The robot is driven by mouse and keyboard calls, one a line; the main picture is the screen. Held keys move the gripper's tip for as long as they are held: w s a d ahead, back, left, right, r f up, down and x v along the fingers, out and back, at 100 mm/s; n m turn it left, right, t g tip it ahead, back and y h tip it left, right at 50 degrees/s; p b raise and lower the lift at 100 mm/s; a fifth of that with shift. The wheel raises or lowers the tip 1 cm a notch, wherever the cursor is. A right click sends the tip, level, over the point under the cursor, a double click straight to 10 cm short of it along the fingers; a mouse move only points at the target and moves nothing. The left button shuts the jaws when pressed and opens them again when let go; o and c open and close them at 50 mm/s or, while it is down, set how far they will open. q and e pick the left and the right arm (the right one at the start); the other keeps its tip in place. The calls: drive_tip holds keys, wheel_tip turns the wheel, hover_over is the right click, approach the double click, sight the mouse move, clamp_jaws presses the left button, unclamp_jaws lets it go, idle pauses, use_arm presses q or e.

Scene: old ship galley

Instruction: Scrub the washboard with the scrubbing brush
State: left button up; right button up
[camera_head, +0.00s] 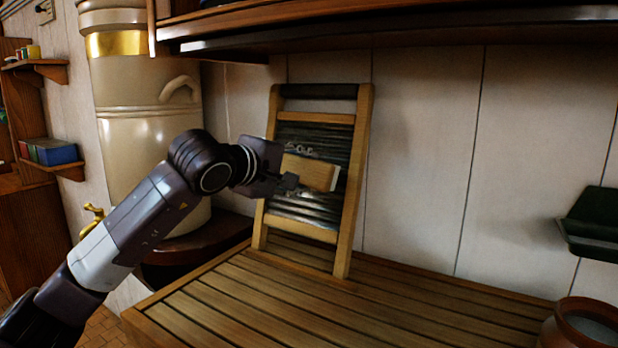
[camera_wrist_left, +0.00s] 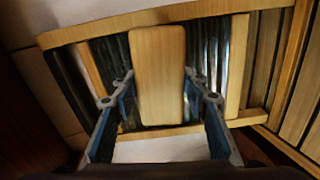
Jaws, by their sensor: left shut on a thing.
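The washboard (camera_head: 344,222) has a wooden frame and a dark ribbed metal panel. It leans upright against the wall at the back of the slatted wooden counter. The scrubbing brush (camera_head: 312,172) has a pale wooden back and lies against the ribbed panel, near its middle. My left gripper (camera_head: 289,183) is shut on the brush. In the left wrist view the brush back (camera_wrist_left: 158,75) sits between the two fingers (camera_wrist_left: 157,88), with the washboard (camera_wrist_left: 130,22) behind it. Whether the bristles touch the ribs is mostly hidden. My right gripper is not in view.
The slatted counter (camera_head: 235,311) is bare in front of the washboard. A brown pot (camera_head: 585,325) stands at its right front corner. A dark green thing (camera_head: 590,222) is on the right wall. A wooden shelf (camera_head: 400,30) overhangs above, and a cream boiler (camera_head: 145,95) stands left.

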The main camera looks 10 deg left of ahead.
sight(300, 170)
use_arm(q)
drive_tip(key=shift+s+a+r, duration=0.1)
drive_tip(key=shift+s+r, duration=0.05)
drive_tip(key=shift+s, duration=0.05)
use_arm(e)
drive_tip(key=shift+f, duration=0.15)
use_arm(q)
drive_tip(key=shift+s+a+r+b, duration=0.1)
drive_tip(key=shift+s+a+b, duration=0.1)
drive_tip(key=shift+s+b, duration=0.2)
drive_tip(key=shift+v, duration=1.1)
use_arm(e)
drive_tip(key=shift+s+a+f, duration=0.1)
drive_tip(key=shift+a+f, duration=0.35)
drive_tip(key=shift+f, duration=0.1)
use_arm(q)
drive_tip(key=shift+w, duration=0.1)
wheel_tip(300, 170, up, 2)
drive_tip(key=shift+r+p, duration=0.1)
drive_tip(key=shift+p, duration=0.85)
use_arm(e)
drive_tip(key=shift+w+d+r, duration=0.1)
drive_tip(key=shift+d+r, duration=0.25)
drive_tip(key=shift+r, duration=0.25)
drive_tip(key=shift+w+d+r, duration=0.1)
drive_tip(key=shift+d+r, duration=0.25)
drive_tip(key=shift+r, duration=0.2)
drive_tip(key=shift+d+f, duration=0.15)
